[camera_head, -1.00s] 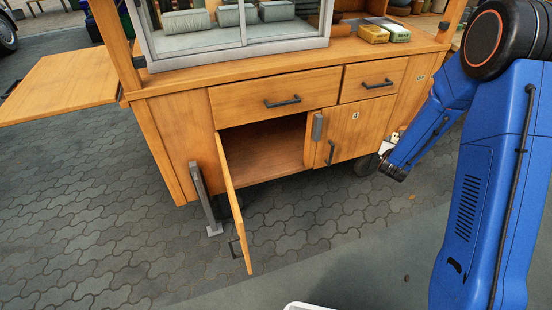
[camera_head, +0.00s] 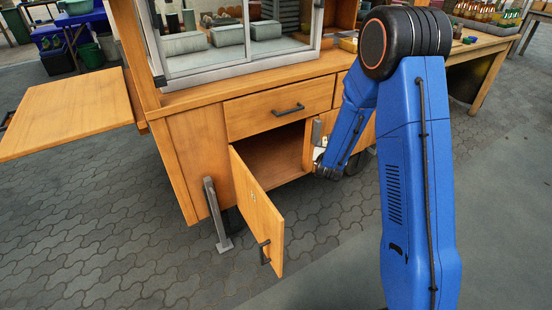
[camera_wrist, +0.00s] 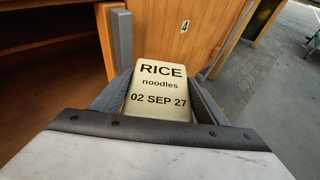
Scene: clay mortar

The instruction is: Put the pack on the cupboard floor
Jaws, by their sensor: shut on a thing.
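The pack (camera_wrist: 160,92) is pale cream, printed "RICE noodles 02 SEP 27". It sits between the two fingers of my gripper (camera_head: 319,160), which is shut on it. In the head view my gripper is in front of the cart, by the right edge of the open cupboard bay; the pack is barely visible there. The cupboard floor (camera_head: 275,172) is bare wood where it shows; its left part is hidden by the open door (camera_head: 258,212). In the wrist view the cupboard opening (camera_wrist: 50,65) lies left of the pack.
The open left door with a dark handle juts toward me. The closed right door (camera_wrist: 185,45), marked 4, is just beyond the pack. A drawer (camera_head: 280,108) is above the opening. A grey prop leg (camera_head: 216,215) stands at left. Paving in front is clear.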

